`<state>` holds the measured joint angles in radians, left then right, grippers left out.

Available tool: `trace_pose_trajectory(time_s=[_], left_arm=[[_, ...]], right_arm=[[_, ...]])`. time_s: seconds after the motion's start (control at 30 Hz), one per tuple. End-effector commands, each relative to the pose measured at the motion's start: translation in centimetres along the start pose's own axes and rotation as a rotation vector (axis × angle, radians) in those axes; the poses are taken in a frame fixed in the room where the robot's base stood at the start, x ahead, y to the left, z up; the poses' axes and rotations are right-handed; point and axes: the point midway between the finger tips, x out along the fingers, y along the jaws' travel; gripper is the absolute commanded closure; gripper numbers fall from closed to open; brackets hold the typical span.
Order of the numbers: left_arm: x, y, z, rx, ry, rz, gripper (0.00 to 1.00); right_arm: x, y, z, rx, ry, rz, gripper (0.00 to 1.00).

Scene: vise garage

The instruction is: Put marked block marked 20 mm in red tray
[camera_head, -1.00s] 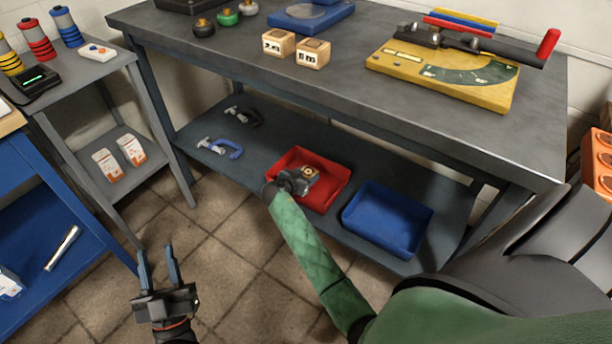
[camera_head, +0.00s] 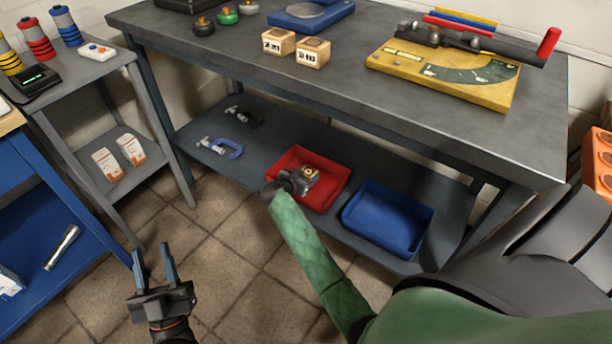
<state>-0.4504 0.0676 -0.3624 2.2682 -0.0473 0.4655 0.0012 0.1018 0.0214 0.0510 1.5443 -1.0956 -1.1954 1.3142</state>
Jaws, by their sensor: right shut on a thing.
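The red tray (camera_head: 335,181) is on the lower shelf of the workbench. My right gripper (camera_head: 302,177) reaches into it and is shut on a small wooden block (camera_head: 309,172). The block is mostly hidden by the gripper, and its marking cannot be read. I cannot tell whether it touches the tray floor. Two other wooden blocks, a left one (camera_head: 278,41) and a right one (camera_head: 313,52), stand on the bench top with dark markings too small to read surely. My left gripper (camera_head: 153,252) is open and empty above the floor at lower left.
A blue tray (camera_head: 388,220) sits right of the red one. Clamps (camera_head: 220,147) lie on the shelf to the left. The bench top holds a yellow gauge (camera_head: 440,75) with a red-tipped lever. The bench edge overhangs the shelf.

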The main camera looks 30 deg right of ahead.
Motion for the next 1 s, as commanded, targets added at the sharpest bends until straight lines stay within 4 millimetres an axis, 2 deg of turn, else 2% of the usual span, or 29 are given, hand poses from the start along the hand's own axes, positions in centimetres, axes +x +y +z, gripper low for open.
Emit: trace_pose_trajectory(time_s=[0.5, 1.0], left_arm=[[0.7, 0.0, -1.7, 0.004, 0.053, 0.003, 0.63], [0.9, 0.1, -2.5, 0.007, 0.091, 0.007, 0.63]], right_arm=[[0.1, 0.0, 0.1, 0.000, 0.000, 0.000, 0.69], [0.1, 0.0, 0.2, 0.000, 0.000, 0.000, 0.69]])
